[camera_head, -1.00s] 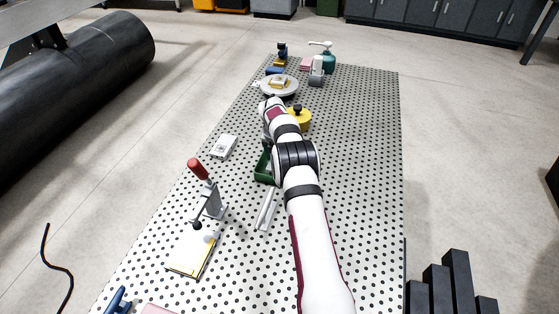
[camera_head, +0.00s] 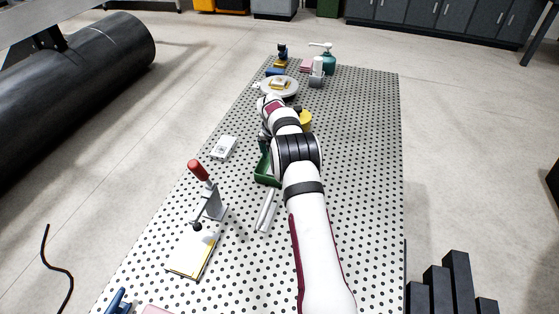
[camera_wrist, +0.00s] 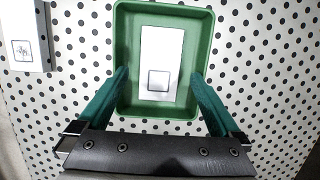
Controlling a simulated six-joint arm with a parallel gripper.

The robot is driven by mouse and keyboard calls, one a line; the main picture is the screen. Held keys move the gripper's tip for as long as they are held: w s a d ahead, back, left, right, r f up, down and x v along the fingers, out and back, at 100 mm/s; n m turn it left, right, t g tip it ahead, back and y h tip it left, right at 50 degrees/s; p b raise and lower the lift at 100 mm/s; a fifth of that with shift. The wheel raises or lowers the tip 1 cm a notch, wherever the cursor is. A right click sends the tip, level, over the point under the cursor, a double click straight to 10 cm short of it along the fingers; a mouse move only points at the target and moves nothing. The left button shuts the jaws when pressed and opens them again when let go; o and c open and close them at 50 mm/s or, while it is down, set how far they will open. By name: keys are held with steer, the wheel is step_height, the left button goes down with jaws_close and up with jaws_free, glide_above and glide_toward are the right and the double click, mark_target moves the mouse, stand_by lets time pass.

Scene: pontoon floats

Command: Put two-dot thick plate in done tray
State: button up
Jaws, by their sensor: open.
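A green tray (camera_wrist: 204,22) lies under my gripper (camera_wrist: 160,76) in the wrist view. A white rectangular plate (camera_wrist: 161,48) with a small square outline lies inside it; I cannot make out two dots on it. My gripper is open, with its teal fingers apart on either side of the plate, seen from above, and nothing held between them. In the head view the tray (camera_head: 264,172) is partly hidden by my arm. Another white piece (camera_wrist: 22,38) with a square label lies left of the tray, also in the head view (camera_head: 223,147).
A red-handled clamp (camera_head: 208,195) and a yellow-edged pad (camera_head: 193,254) stand nearer on the perforated table. A grey bar (camera_head: 266,211) lies by my arm. A yellow pot (camera_head: 305,121), a plate (camera_head: 279,87) and a pump bottle (camera_head: 328,61) are farther back.

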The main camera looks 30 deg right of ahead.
steer(key=v, duration=0.9)
steer(key=s+a+r+m+y, duration=0.2)
steer(key=s+a+r+m, duration=0.9)
steer(key=s+a+m, duration=0.65)
steer(key=s+m, duration=0.3)
steer(key=s, duration=0.3)
steer(key=s+a+f+m+g+y, duration=0.1)
steer(key=s+a+m, duration=0.2)
steer(key=s+m, duration=0.3)
steer(key=s+a+f+m+g+y, duration=0.1)
steer(key=s+a+m, duration=0.2)
steer(key=s, duration=0.9)
steer(key=m, duration=0.3)
steer(key=shift+a+f, duration=0.25)
steer(key=shift+a, duration=0.05)
steer(key=shift+s, duration=0.15)
